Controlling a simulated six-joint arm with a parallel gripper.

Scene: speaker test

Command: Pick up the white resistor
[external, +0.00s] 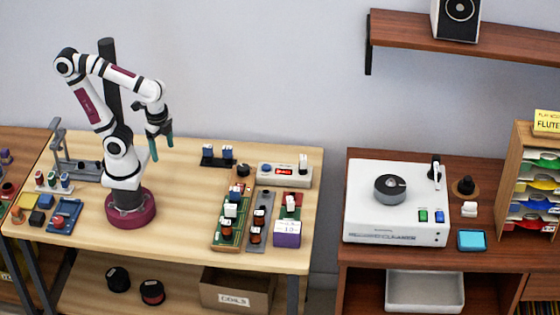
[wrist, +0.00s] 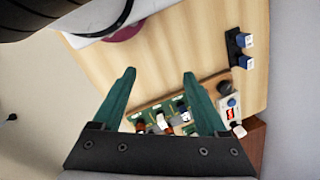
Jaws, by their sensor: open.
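My gripper (external: 156,146) is open and empty, held above the light wooden table, left of the circuit boards. Its two teal fingers also show in the wrist view (wrist: 160,76), spread apart with bare table between the tips. A green board (external: 227,238) on the right half of the table carries several parts. One is a small white block (external: 232,210), which may be the white resistor; a white part (wrist: 162,121) also shows on the board between the fingers in the wrist view. Other white parts stand nearby, so I cannot tell for sure which is the resistor.
A grey strip (external: 268,205) and a purple box (external: 287,239) stand right of the green board. A white-grey unit with a red display (external: 272,174) and a black rack with blue-topped parts (external: 209,159) stand behind. The table's middle is clear.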

